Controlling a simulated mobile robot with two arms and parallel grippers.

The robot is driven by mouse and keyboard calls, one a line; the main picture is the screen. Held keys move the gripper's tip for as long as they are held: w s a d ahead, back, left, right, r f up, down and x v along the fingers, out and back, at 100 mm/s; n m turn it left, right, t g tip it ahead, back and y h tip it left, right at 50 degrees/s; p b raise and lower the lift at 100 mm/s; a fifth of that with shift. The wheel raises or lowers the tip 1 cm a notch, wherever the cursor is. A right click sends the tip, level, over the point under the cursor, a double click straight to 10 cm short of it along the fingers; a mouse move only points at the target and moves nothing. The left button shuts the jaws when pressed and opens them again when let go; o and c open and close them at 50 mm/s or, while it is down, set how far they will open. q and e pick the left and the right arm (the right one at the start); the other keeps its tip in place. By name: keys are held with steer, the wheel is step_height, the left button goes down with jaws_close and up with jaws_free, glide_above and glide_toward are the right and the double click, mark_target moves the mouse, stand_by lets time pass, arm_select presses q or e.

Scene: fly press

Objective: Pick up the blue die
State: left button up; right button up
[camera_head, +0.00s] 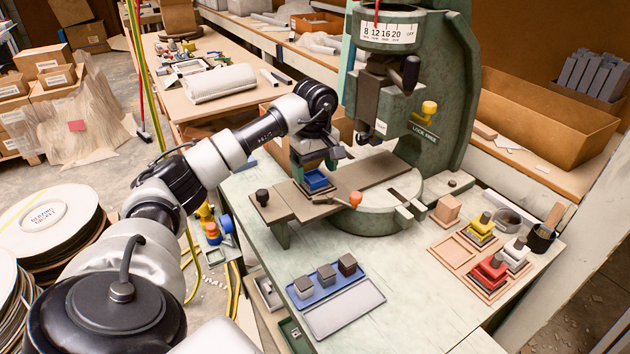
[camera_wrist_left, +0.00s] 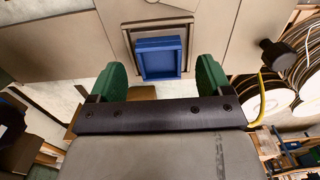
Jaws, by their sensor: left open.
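The blue die (camera_head: 317,181) is a small square block with a raised rim. It sits in a recess on the press's sliding plate (camera_head: 285,205), at the front of the fly press. In the left wrist view the blue die (camera_wrist_left: 160,58) lies ahead of the fingers, centred between them. My left gripper (camera_head: 314,166) points down just above the die, its green fingers open on either side. The fingers (camera_wrist_left: 160,80) are empty in the wrist view. I cannot tell exactly how much height separates them from the die. My right gripper does not show.
The green fly press (camera_head: 445,70) rises behind the die. An orange-knobbed lever (camera_head: 355,198) and a black knob (camera_head: 262,197) flank the plate. A blue tray (camera_head: 325,290) with grey blocks is in front. Red, yellow and white dies (camera_head: 490,271) stand to the right.

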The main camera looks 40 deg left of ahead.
arm_select(q)
step_height(320, 180, down, 2)
steer(key=shift+f, duration=0.2)
steer(key=c, duration=1)
steer(key=shift+r, duration=0.15)
